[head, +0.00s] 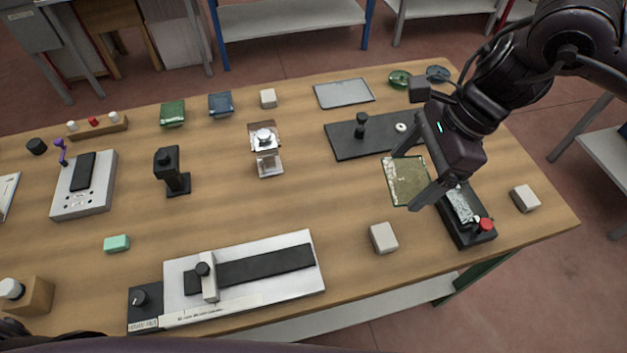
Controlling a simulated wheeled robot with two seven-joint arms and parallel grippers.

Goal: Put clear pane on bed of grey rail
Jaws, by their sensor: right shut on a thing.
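My right gripper (404,182) comes in from the upper right. It is shut on a thin square pane (407,181), which looks mottled olive-tan with a pale edge. I cannot tell whether it is clear glass. It appears above the right part of the table; its exact height is hard to judge. The grey rail (300,247) is a light plate at the table's front, with a long black bed (265,268) and a small upright slider (208,277) near the left end. The bed looks bare. My left gripper is not in view.
A black plate (345,143) lies behind the held pane, and a black device with a red knob (465,215) is right of it. A pale block (383,237) stands between pane and rail. A grey device (82,203) is at left. The table's middle is mostly clear.

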